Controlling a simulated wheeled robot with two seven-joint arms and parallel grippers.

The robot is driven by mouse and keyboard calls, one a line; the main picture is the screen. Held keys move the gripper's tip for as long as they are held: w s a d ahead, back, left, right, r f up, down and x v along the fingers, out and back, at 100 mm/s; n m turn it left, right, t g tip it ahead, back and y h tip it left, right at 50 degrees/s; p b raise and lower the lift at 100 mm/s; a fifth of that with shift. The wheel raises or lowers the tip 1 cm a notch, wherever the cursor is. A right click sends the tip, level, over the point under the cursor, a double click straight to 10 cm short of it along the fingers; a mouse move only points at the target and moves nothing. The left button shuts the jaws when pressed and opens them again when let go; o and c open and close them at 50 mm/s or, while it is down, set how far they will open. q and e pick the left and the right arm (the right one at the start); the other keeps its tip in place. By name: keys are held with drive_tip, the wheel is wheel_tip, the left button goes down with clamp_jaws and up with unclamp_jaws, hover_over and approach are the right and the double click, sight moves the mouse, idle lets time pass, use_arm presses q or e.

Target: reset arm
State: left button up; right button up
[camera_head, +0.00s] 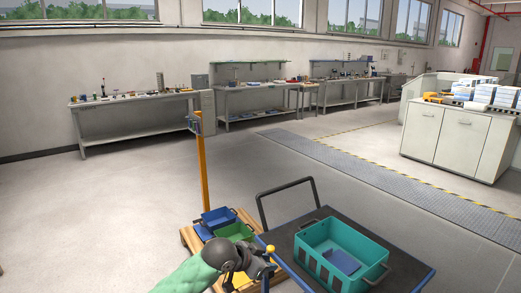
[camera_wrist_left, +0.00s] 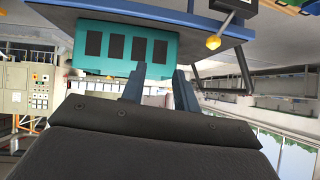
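My left arm comes in from the bottom of the head view. Its dark left gripper (camera_head: 262,262) is just left of the teal crate (camera_head: 320,232), apart from it. In the left wrist view the two fingers of the left gripper (camera_wrist_left: 159,74) stand apart with nothing between them. The teal crate (camera_wrist_left: 123,45) shows upside down beyond the fingertips. My right gripper is in neither view.
The teal crate stands on a dark-topped cart (camera_head: 405,268) with a black handle (camera_head: 288,189) and holds a blue piece (camera_head: 341,261). A wooden pallet (camera_head: 190,238) carries blue (camera_head: 218,217) and green (camera_head: 235,232) bins. Open floor (camera_head: 90,220) lies to the left.

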use_arm(q)
drive_tip(key=a+r+t+y, duration=0.2)
drive_tip(key=a+r+y, duration=0.1)
drive_tip(key=a+r, duration=0.25)
drive_tip(key=s+a+f+n+y, duration=0.25)
drive_tip(key=s+a+n, duration=0.2)
drive_tip(key=s, duration=0.25)
drive_tip(key=s+a+f+n+g, duration=0.2)
drive_tip(key=s+f+g, duration=0.1)
drive_tip(key=s+f, duration=1)
drive_tip(key=s+a+f+n+g, duration=0.2)
drive_tip(key=s+f, duration=1.1)
drive_tip(key=s, duration=0.8)
drive_tip(key=shift+s+a+g+y, duration=0.2)
drive_tip(key=shift+a+g+y, duration=0.25)
drive_tip(key=shift+a+g, duration=0.4)
